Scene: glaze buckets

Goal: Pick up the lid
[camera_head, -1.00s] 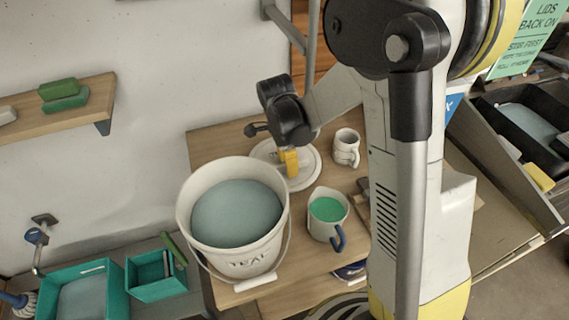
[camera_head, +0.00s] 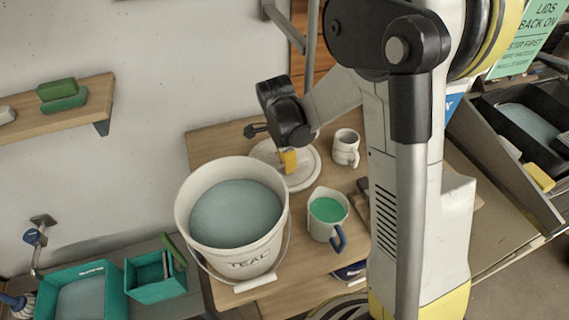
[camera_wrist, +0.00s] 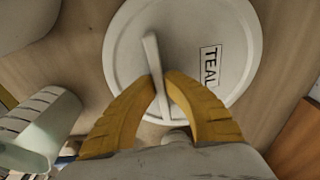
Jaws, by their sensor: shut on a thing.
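The lid (camera_head: 304,172) is a round white disc on the wooden table, behind and to the right of the TEAL bucket. In the wrist view the lid (camera_wrist: 225,30) carries a label reading TEAL and a narrow raised handle (camera_wrist: 152,52). My gripper (camera_wrist: 165,95) has its yellow fingers closed on the handle, one on each side. In the head view my gripper (camera_head: 289,160) points down at the lid. I cannot tell whether the lid touches the table. The white bucket (camera_head: 186,205) is open and holds grey-blue glaze.
A white mug (camera_head: 346,148) stands just right of the lid. A jug of green glaze (camera_head: 328,212) with a blue handle stands in front. Teal bins (camera_head: 155,277) are at lower left. A wall shelf (camera_head: 60,112) holds green blocks.

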